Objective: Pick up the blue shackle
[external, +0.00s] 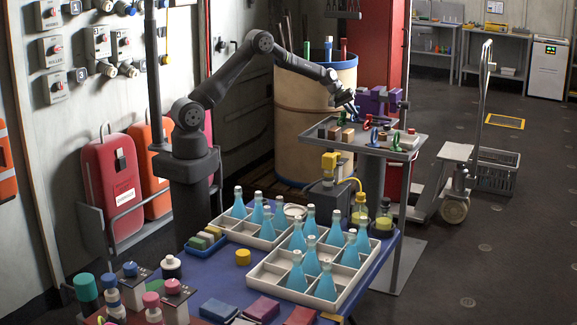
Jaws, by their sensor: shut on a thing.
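A small blue shackle-like piece (374,136) stands on the raised grey tray (405,153) in the external view, among other small parts. My gripper (351,107) is above the far left part of this tray, up and to the left of the blue piece and apart from it. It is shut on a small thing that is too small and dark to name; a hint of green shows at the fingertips.
A purple vise-like block (378,101) stands close to the right of my gripper. Small brown blocks (347,135) and other coloured parts lie on the tray. A large tan drum (290,115) stands behind.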

